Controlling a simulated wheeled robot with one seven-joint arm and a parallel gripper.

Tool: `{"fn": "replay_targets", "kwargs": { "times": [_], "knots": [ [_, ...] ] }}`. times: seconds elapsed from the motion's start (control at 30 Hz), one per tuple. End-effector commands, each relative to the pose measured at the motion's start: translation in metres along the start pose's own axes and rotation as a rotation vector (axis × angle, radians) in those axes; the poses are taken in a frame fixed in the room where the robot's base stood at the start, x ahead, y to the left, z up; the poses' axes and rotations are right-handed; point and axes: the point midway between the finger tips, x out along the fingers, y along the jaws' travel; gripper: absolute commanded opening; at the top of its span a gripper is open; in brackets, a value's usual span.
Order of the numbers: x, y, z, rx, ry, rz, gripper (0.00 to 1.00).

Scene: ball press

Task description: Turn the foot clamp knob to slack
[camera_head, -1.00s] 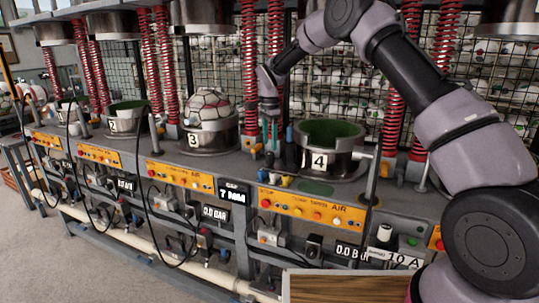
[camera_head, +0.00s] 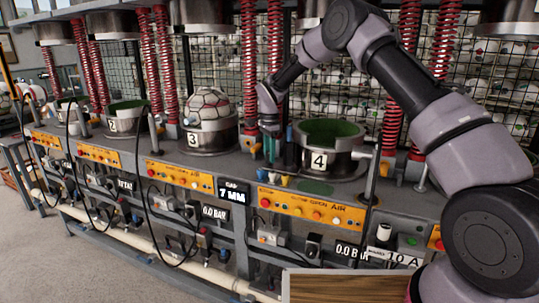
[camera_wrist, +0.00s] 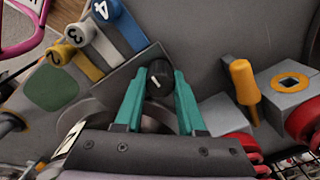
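The black knob (camera_wrist: 159,76) with a white pointer line shows in the wrist view, pointing toward the lower left of its top. I take it for the foot clamp knob; no label on it is readable. My gripper's teal fingers (camera_wrist: 160,78) stand on either side of the knob, spread apart; whether they touch it is hard to tell. In the head view my gripper (camera_head: 273,156) is down at the bench between stations 3 and 4, and the knob is hidden there. A display (camera_head: 233,191) reads 7 MM.
Station 4's cup (camera_head: 330,165) stands close right of my gripper, and station 3's cup with a ball (camera_head: 208,105) to the left. In the wrist view, numbered coloured levers (camera_wrist: 105,10) lie upper left and a yellow-handled part (camera_wrist: 245,82) lies right.

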Motion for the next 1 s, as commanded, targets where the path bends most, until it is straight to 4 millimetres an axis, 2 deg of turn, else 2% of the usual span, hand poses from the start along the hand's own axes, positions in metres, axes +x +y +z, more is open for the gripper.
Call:
{"fn": "replay_targets", "kwargs": {
  "times": [0.23, 0.47, 1.0],
  "knots": [
    [-0.0005, -0.0002, 0.0001, -0.032, 0.001, -0.001, 0.00],
    [-0.0006, -0.0003, 0.0000, -0.153, 0.002, -0.001, 0.00],
    [-0.0010, -0.0005, -0.0002, -0.650, 0.001, -0.001, 0.00]
  ]
}}
